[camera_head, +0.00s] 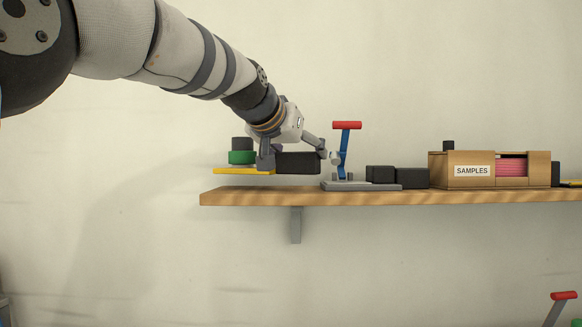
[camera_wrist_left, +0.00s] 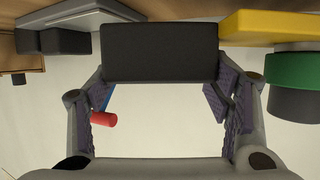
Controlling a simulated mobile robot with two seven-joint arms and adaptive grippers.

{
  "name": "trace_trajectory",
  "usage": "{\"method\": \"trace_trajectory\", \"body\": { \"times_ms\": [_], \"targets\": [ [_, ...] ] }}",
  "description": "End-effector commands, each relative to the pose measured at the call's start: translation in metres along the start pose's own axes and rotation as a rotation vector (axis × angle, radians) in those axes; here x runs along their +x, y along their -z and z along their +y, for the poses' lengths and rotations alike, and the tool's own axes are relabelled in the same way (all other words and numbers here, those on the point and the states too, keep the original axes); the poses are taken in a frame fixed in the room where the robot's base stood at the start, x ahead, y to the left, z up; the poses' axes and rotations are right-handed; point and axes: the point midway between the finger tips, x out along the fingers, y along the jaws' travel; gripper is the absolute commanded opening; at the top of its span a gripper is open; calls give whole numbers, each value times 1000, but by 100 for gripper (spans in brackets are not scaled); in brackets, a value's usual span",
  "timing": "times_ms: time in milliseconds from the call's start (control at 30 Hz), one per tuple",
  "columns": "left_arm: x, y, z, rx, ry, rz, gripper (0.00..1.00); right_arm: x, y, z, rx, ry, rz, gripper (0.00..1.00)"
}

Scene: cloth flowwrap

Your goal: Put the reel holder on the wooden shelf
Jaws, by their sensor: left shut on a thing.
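My left gripper (camera_head: 298,155) is shut on a dark block (camera_head: 297,163), which also fills the space between the fingers in the left wrist view (camera_wrist_left: 160,53). A yellow plate (camera_head: 240,171) with a green disc (camera_head: 242,157) and a dark cylinder on it sits just left of the block at the same height. I take block and plate to be the reel holder; how they join is hidden. They show a little above the wooden shelf (camera_head: 270,197), near its left end. The plate also shows in the left wrist view (camera_wrist_left: 265,27). My right gripper is not in view.
Close to the right of the block stands a grey base (camera_head: 365,187) with a blue lever and red handle (camera_head: 347,126). Further right are two dark blocks (camera_head: 395,177) and a SAMPLES box (camera_head: 450,182). The shelf's left end is bare.

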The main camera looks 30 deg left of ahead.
Motion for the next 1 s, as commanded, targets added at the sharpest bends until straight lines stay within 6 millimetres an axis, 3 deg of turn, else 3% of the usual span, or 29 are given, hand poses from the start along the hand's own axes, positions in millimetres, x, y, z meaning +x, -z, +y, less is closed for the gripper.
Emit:
{"method": "trace_trajectory", "body": {
  "times_ms": [200,500,533,600,1000],
  "targets": [
    [13,-25,0,0,4,1,38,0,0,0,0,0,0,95],
    [14,-27,0,0,4,1,38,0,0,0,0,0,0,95],
    [14,-28,1,-1,3,-1,77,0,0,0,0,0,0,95],
    [14,-28,1,-1,3,-1,92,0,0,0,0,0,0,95],
    [13,-26,1,-1,3,-1,92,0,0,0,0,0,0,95]
  ]
}}
